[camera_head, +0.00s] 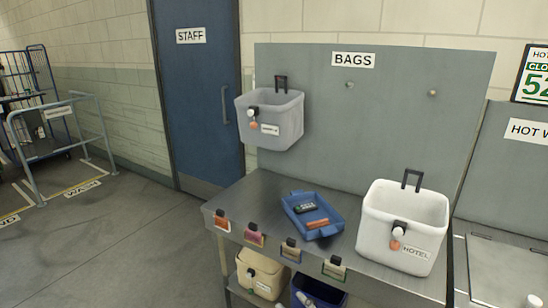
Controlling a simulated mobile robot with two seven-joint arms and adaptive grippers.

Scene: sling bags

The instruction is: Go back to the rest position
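Neither of my grippers shows in the head view, and no arm of mine can be made out. A grey sling bag (285,124) is up against the grey panel marked BAGS (390,110), with its dark handle up. A white sling bag (412,262) with a HOTEL label stands upright and open on the right of the metal table (262,193). I cannot see what is inside either bag.
A blue tray (325,229) with small items lies mid-table. Several tagged clips line the front edge. Below are a beige bag (264,272) and a dark blue container (317,290). Two bare pegs show on the panel. The floor at left (120,240) is clear.

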